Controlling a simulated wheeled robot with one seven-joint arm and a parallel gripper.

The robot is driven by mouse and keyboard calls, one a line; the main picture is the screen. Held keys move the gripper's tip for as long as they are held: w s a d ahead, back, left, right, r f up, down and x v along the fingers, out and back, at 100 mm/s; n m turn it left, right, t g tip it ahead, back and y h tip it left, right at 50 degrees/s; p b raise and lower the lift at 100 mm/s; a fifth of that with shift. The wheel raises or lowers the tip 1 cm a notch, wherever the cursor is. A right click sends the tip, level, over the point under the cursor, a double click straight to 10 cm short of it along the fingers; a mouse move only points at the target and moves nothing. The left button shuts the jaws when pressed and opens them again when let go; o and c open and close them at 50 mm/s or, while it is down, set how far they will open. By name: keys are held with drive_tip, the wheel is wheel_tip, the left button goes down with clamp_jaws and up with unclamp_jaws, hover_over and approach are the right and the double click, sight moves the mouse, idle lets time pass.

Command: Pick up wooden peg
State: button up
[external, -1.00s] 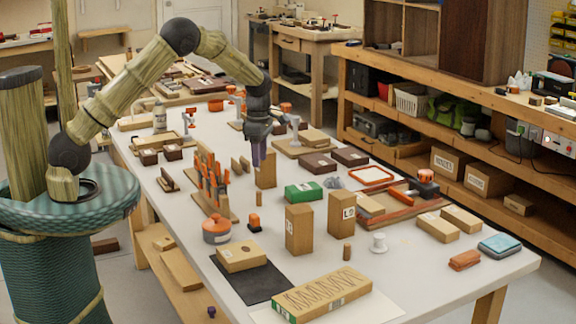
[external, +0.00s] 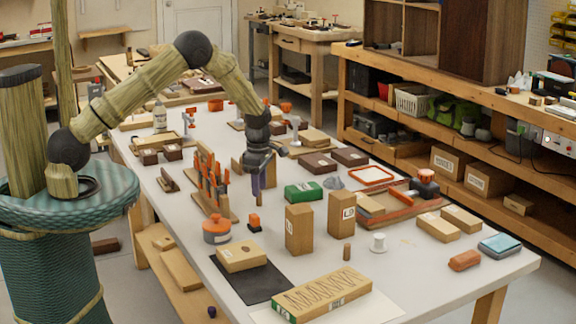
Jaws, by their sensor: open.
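Two small upright wooden pegs stand on the white table. One wooden peg (external: 258,199) is near the middle of the table, right of the rack of orange-handled tools. The other wooden peg (external: 347,252) stands further forward, beside a tall wooden block. My gripper (external: 257,187) points down just above the middle peg, with its fingers around or just behind the peg's top. I cannot tell whether they touch it. My gripper is open, though the finger gap is too small to see clearly here.
The tool rack (external: 212,188) stands close left of my gripper. A green box (external: 304,191) lies to the right, and tall wooden blocks (external: 299,229) stand in front. A small orange-and-black item (external: 254,222) is near the peg. A tall wooden block behind is partly hidden by my gripper.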

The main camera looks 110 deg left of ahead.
sight(259, 199)
wheel_tip(259, 199, down, 3)
drive_tip(key=shift+f, duration=0.15)
drive_tip(key=shift+d, duration=0.1)
idle(0.3)
clamp_jaws()
